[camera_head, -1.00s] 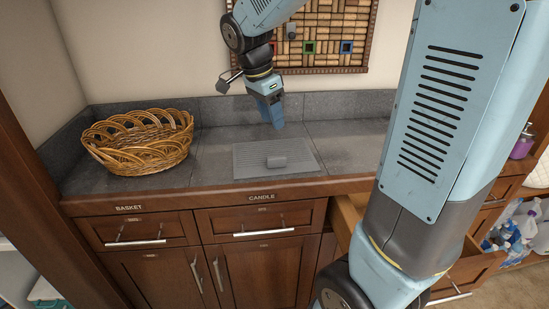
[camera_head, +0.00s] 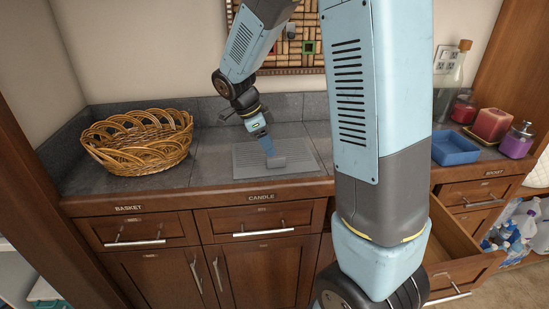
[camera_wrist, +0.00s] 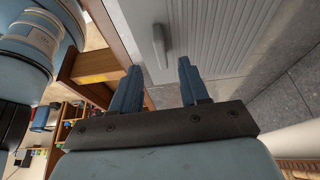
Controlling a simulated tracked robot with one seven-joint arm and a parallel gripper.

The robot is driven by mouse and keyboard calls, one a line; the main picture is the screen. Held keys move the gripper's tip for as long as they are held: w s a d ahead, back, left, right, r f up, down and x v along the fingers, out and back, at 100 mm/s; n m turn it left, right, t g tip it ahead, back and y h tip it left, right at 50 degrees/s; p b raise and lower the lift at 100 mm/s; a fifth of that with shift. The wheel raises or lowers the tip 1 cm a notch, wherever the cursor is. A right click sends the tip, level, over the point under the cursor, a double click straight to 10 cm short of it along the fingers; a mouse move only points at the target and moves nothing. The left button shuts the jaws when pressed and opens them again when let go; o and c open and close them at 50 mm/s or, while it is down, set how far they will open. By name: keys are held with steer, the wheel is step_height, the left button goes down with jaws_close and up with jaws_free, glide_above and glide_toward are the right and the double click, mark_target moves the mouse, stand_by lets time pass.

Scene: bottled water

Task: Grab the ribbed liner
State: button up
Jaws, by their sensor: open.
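The ribbed liner (camera_head: 246,158) is a flat grey grooved panel lying on the dark counter, with a small raised grey grip (camera_head: 277,163) on it. In the wrist view the liner (camera_wrist: 230,35) fills the upper middle, and its grip (camera_wrist: 160,45) stands up just beyond my fingertips. My gripper (camera_head: 268,152) is over the liner, pointing down, with its tips close to the raised grip. In the wrist view my gripper (camera_wrist: 158,66) has its two blue fingers apart with nothing between them, the grip appearing ahead of the gap. I cannot tell whether a finger touches it.
A wicker basket (camera_head: 140,142) stands left of the liner. To the right are a blue tray (camera_head: 455,148), a red candle (camera_head: 491,124), a purple bottle (camera_head: 517,141) and a glass bottle. My arm hides part of the counter.

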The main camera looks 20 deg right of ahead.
mark_target(276, 157)
steer(key=shift+x, duration=3.2)
steer(key=shift+r, duration=0.1)
jaws_close()
